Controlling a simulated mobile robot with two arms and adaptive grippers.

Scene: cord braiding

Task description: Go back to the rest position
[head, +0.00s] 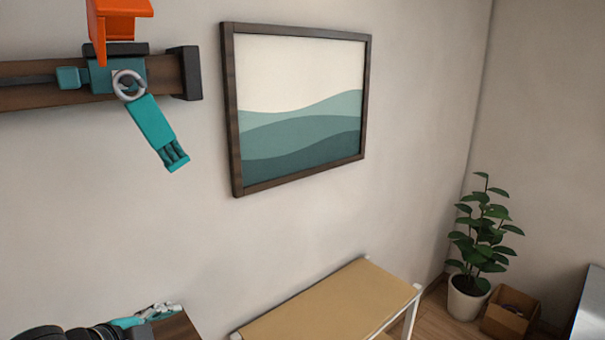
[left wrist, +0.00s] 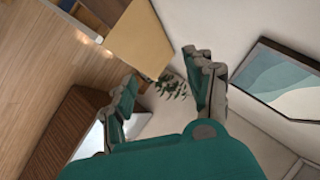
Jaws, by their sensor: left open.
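My left gripper (head: 152,314) shows small at the bottom left of the head view, its dark arm coming in from the left edge. It is near the corner of a brown wooden surface (head: 178,328); I cannot tell whether they touch. In the left wrist view my left gripper (left wrist: 164,92) has its two teal and grey fingers spread apart, with nothing between them. My right gripper is in neither view. No cord can be made out.
A wooden rail (head: 30,95) with a teal carriage, a metal ring and a hanging teal piece (head: 153,120) is at upper left, below an orange bracket (head: 120,8). A framed picture (head: 300,105) hangs on the wall. A tan-topped bench (head: 330,305), potted plant (head: 484,240) and cardboard box (head: 510,312) stand right.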

